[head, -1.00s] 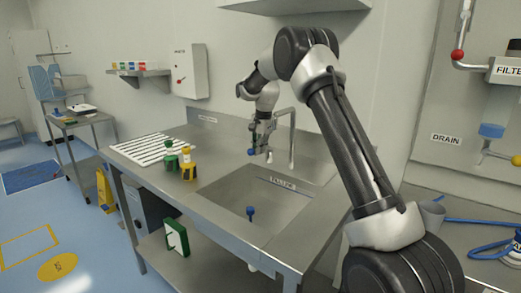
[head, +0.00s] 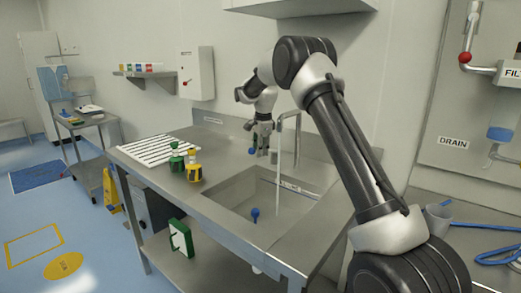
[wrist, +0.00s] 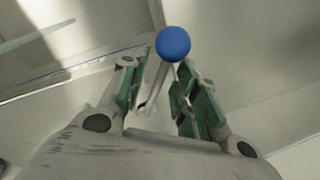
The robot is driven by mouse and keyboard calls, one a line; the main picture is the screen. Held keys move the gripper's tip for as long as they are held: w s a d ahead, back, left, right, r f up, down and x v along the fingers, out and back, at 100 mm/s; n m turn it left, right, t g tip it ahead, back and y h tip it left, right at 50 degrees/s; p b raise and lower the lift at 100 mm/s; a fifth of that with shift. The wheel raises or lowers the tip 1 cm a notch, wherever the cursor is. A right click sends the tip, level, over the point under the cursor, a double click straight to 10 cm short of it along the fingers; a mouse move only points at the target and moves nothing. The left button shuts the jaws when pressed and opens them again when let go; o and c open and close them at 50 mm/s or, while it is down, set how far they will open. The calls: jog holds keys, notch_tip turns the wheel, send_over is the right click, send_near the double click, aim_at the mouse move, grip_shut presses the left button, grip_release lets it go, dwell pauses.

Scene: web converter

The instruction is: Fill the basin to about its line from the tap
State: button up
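The basin (head: 232,199) is set into the steel counter. A label strip (head: 290,186) on its back wall is partly covered by the stream. The tap (head: 298,135) stands behind it, and a thin pale water stream (head: 278,185) falls from its spout into the basin. The water level is not clear. A blue-topped plug (head: 255,215) stands in the basin. My gripper (head: 262,143) is at the tap's blue-knobbed lever (head: 252,151). In the wrist view the blue knob (wrist: 173,44) lies just beyond the fingertips, the lever between the spread green pads; I cannot tell if they touch.
A green-topped container (head: 176,160) and a yellow-and-black one (head: 194,170) stand left of the basin, beside a white ribbed rack (head: 155,150). A grey cup (head: 438,215) and blue hose (head: 490,250) lie on the right counter. A wall box (head: 196,73) hangs behind.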

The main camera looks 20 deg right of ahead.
notch_tip(320, 180, up, 12)
jog(key=s, duration=0.2)
jog(key=shift+s, duration=0.15)
jog(key=shift+d+f, duration=0.1)
jog(key=shift+f, duration=0.1)
dwell(0.8)
jog(key=f, duration=0.4)
jog(key=w+f, duration=0.1)
jog(key=f, duration=0.2)
jog(key=w+f, duration=0.1)
jog(key=f, duration=0.3)
jog(key=shift+w+f, duration=0.15)
jog(key=shift+f, duration=0.2)
jog(key=shift+c, duration=0.3)
grip_shut()
